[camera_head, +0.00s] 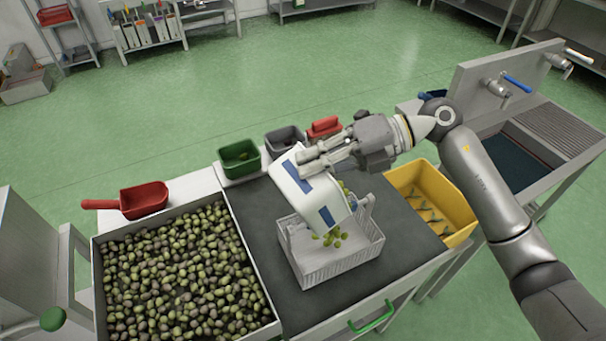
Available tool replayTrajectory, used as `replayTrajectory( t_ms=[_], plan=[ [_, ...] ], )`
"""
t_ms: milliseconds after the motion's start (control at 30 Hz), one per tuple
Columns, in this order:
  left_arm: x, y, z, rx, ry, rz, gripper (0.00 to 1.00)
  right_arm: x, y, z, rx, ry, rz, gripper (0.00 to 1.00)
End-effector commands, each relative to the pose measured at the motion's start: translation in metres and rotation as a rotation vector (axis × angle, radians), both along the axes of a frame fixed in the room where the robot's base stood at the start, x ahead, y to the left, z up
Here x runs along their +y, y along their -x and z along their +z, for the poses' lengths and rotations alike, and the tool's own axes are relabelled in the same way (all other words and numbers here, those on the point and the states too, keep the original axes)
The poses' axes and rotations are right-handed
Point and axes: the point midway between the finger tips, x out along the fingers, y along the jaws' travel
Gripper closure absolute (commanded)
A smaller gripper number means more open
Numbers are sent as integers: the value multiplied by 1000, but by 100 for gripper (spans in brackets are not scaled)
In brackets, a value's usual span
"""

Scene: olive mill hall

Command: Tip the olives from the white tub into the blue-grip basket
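My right gripper (312,160) is shut on the upper edge of the white tub (290,181), which has blue patches on its sides. The tub is steeply tilted, its mouth facing down and right, above a pale slatted basket (345,262) on the dark worktop. Several green olives (330,238) show below the tub's lower edge, over the basket's interior; a few more show at the tub's right edge. The tub hides part of the basket. I cannot make out a blue grip on the basket. My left gripper is not in view.
A large tray (262,287) full of olives is at left, with a red scoop (143,200) behind it. A green bin (238,157) and a dark bin (283,139) stand behind the tub. A yellow crate (404,177) is right of the basket. Bare dark worktop (262,213) lies left of the basket.

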Motion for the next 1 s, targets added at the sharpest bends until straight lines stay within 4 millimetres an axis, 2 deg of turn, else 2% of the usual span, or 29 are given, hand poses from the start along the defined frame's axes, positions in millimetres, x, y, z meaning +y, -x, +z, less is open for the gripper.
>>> replayTrajectory(
  t_ms=[33,1000],
  plan=[
    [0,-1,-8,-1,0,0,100,-3,-2,-4,13,-25,-2,100],
    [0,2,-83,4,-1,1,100,-60,-31,-19,227,-449,-1,100]
  ],
)
